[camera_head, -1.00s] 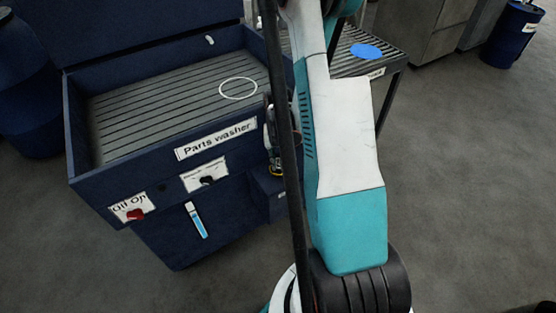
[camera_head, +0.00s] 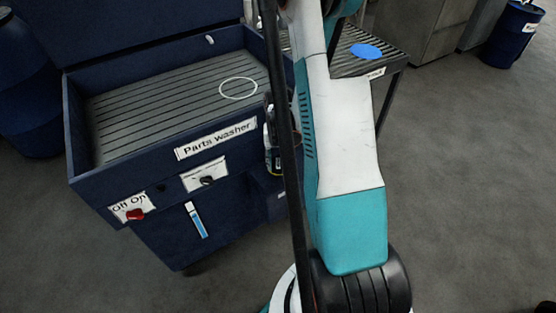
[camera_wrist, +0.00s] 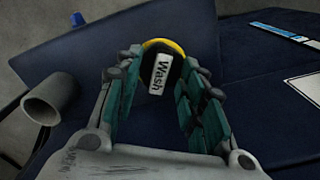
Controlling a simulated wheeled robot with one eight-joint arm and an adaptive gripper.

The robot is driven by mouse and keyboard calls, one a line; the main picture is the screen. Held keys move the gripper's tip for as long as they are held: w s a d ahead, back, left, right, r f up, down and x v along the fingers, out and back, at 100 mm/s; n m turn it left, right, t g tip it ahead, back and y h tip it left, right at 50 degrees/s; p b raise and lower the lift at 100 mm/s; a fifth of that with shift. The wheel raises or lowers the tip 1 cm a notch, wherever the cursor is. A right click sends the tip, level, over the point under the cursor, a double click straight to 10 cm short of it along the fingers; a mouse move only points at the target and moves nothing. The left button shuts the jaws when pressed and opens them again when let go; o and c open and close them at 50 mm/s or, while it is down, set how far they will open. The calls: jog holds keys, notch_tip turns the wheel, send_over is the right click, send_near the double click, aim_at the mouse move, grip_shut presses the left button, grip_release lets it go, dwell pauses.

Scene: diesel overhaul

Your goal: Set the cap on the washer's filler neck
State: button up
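The cap (camera_wrist: 161,72) is dark with a yellow rim and a white "Wash" label. It sits between the fingertips of my gripper (camera_wrist: 160,75) in the wrist view, and the fingers appear closed on its sides. A short grey open-ended tube (camera_wrist: 50,97), apparently the filler neck, stands at the left of the wrist view, apart from the cap. In the head view, my gripper (camera_head: 272,150) is by the right front of the blue parts washer (camera_head: 215,138), partly hidden by my arm. The neck is not clear in that view.
The washer's low step (camera_head: 268,192) juts out below my gripper. A slatted table (camera_head: 343,62) with a blue disc (camera_head: 366,51) stands behind my arm. The floor at right is open.

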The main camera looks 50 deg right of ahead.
jog(key=shift+r, duration=0.1)
notch_tip(320, 180, up, 12)
dwell(0.5)
